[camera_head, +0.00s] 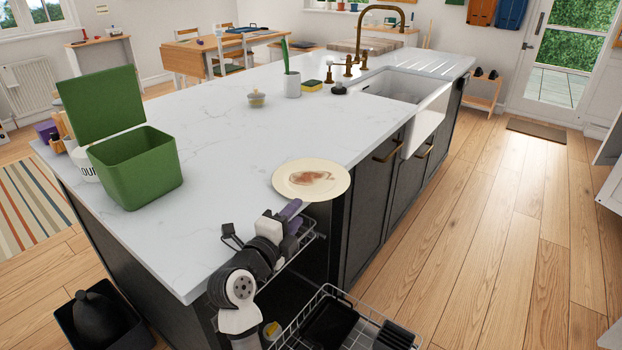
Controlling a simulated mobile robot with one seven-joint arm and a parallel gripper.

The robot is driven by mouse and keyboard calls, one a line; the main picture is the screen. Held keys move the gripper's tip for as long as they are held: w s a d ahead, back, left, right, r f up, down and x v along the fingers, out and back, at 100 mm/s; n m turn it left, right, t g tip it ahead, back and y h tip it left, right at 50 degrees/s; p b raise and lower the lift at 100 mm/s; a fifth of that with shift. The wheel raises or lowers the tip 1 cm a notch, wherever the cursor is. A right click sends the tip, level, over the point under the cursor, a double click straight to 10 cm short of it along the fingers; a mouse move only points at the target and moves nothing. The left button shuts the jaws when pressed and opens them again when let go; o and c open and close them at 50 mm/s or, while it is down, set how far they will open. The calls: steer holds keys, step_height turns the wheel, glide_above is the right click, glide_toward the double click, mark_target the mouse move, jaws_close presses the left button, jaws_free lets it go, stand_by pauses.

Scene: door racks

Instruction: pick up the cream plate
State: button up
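The cream plate (325,190) lies at the right front edge of the white island counter, with a reddish-brown smear on its middle. Its near right side appears to reach past the counter edge. My gripper (292,212), with purple fingers, is just below and in front of the plate, near the counter edge. It looks apart from the plate. The angle does not show the gap between the fingers.
A green bin with an open lid (135,170) stands on the counter's left. Wire racks (345,325) extend below the counter. Counter left of the plate is clear.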

mark_target(311, 199)
steer(key=x, duration=0.3)
steer(key=shift+w+d, duration=0.2)
steer(key=shift+w, duration=0.15)
steer(key=shift+f+p+x, duration=0.15)
steer(key=shift+p+x, duration=0.15)
steer(key=shift+x, duration=1.05)
steer(key=shift+f+p+x, duration=0.15)
steer(key=shift+p+x, duration=0.1)
steer(key=shift+x, duration=1.1)
steer(key=shift+d, duration=0.1)
jaws_close()
